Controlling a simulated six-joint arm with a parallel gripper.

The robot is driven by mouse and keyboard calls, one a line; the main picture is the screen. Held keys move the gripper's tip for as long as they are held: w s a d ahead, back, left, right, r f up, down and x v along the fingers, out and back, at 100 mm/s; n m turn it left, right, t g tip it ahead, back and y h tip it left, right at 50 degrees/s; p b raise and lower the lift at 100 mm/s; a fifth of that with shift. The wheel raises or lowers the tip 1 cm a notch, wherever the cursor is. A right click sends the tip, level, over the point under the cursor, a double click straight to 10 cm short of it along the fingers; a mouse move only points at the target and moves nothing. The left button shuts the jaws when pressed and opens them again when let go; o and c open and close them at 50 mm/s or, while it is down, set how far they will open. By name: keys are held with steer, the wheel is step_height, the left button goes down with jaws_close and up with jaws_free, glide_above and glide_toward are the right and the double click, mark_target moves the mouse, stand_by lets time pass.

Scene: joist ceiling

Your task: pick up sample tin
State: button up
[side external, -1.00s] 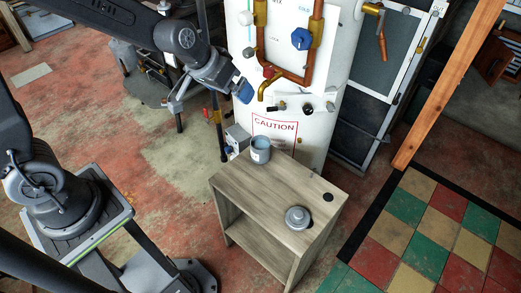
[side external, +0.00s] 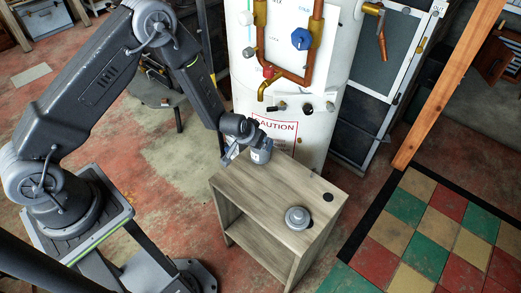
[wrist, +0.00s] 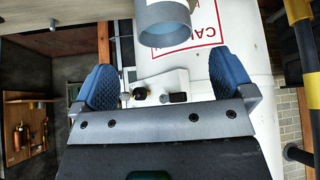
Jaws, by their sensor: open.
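A grey cylindrical tin with a pale label (side external: 262,156) stands upright near the back left corner of a small wooden table (side external: 262,192). In the wrist view the tin (wrist: 164,26) is at the top centre, its open rim towards me, cut off by the frame edge. My gripper (wrist: 163,78) is open, with its two blue finger pads apart and nothing between them. The tin lies beyond the fingertips, roughly centred between them. In the side view my gripper (side external: 240,145) is close beside the tin and partly hides it; whether they touch cannot be told.
A round grey lidded object (side external: 297,217) sits towards the table's front right. A black disc (side external: 328,197) lies at the right corner. A white tank (side external: 285,80) with copper pipes and a caution sign rises just behind the table. The table's middle is clear.

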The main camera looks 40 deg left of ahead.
mark_target(261, 157)
steer(key=x, duration=0.4)
steer(key=shift+w+a+f, duration=0.1)
steer(key=shift+f, duration=0.05)
steer(key=shift+x, duration=2.65)
steer(key=shift+a+f, duration=0.1)
steer(key=shift+a, duration=0.1)
steer(key=c, duration=1.1)
